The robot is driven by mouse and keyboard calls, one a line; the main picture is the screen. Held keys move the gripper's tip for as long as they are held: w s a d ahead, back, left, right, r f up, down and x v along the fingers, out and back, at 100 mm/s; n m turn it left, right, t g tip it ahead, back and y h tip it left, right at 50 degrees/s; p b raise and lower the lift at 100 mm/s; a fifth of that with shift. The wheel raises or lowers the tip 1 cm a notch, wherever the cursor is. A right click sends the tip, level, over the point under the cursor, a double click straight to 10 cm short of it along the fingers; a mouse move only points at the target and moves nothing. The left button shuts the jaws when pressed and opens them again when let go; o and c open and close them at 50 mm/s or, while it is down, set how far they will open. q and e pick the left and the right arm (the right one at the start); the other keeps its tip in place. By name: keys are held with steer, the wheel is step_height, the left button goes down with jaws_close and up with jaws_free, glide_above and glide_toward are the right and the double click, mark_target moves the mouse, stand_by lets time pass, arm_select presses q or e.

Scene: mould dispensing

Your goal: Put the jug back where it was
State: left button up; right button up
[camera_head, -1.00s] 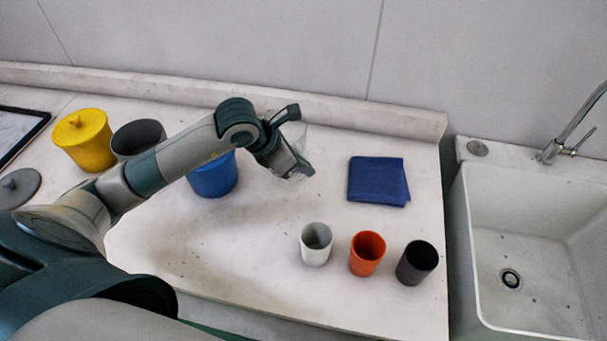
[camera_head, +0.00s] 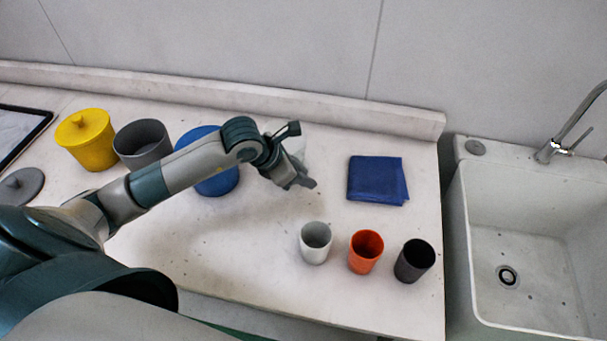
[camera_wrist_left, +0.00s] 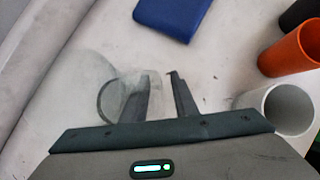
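The jug (camera_head: 299,147) is clear and hard to make out. In the head view it shows as a faint shape just behind my left gripper (camera_head: 301,184). In the left wrist view the clear jug (camera_wrist_left: 75,82) is left of the fingers, its rounded handle reaching to them. The left gripper (camera_wrist_left: 160,82) has its fingers a small gap apart and appears closed on the handle. Whether the jug's base touches the counter is hard to tell. My right gripper is not in view.
A folded blue cloth (camera_head: 376,180) lies right of the gripper. White (camera_head: 315,243), orange (camera_head: 365,252) and black (camera_head: 414,261) cups stand in front. Blue (camera_head: 218,183), grey (camera_head: 142,143) and yellow (camera_head: 88,140) containers stand left. The sink (camera_head: 530,300) is far right.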

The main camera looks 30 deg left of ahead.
arm_select(q)
steer(key=shift+s+a+r, duration=0.15)
steer(key=shift+s+r, duration=0.05)
steer(key=shift+r, duration=0.2)
steer(key=b+v, duration=0.3)
steer(key=v, duration=0.8)
